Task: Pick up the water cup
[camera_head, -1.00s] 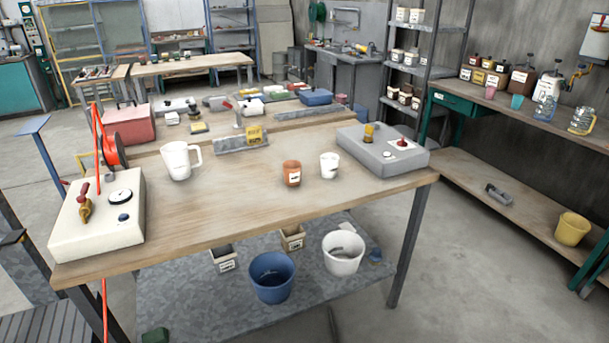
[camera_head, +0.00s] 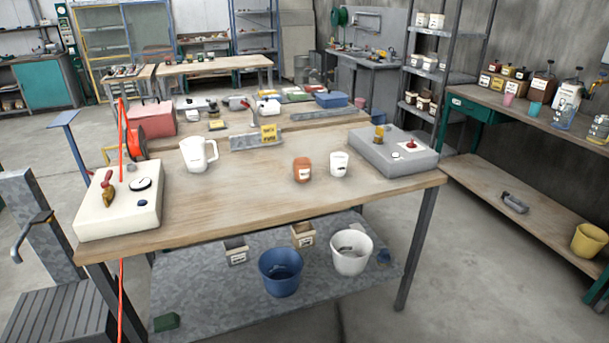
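A white cup with a small dark label (camera_head: 339,164) stands upright on the wooden workbench (camera_head: 250,195), right of the middle. An orange-brown cup with a white label (camera_head: 302,169) stands just left of it, apart from it. A white jug with a handle (camera_head: 196,156) stands further left on the same bench. I cannot read the labels, so I cannot tell which is the water cup. My gripper is not in view.
A cream box with a gauge (camera_head: 118,207) sits at the bench's left end, a grey box (camera_head: 393,154) at the right. A blue bucket (camera_head: 281,273) and white bucket (camera_head: 351,253) stand on the lower shelf. The bench's front middle is clear.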

